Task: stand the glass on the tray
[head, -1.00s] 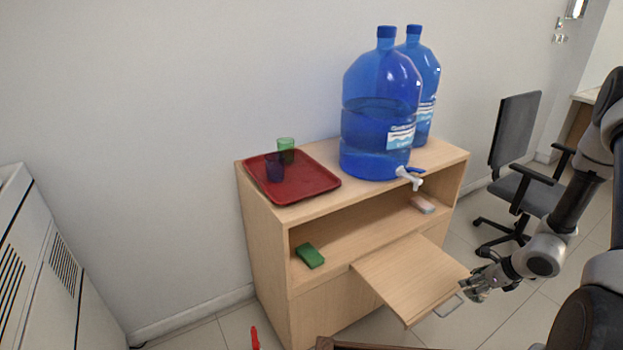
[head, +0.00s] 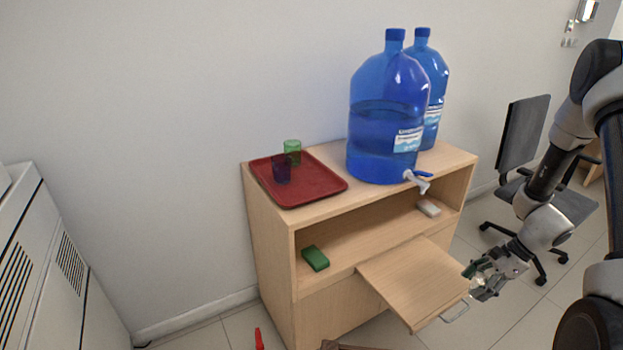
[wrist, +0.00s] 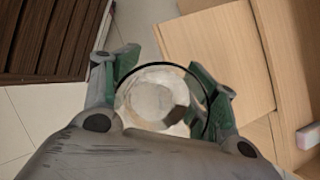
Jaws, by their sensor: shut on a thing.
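My gripper (head: 484,277) is shut on a clear glass, whose round rim and base show between the fingers in the wrist view (wrist: 160,97). In the head view the gripper is off the right edge of the pulled-out board, and the glass in it is hard to make out. The red tray (head: 322,189) lies on top of the wooden cabinet at its left end. A dark blue cup (head: 281,170) and a green cup (head: 292,150) stand on the tray's left and back part. The tray's front right part is bare.
Two big blue water bottles (head: 385,125) stand on the cabinet right of the tray, one with a white tap (head: 418,181). A green block (head: 315,258) and a pale block (head: 428,207) lie on the shelf. The wooden board (head: 415,283) with a handle juts out in front. An office chair stands right.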

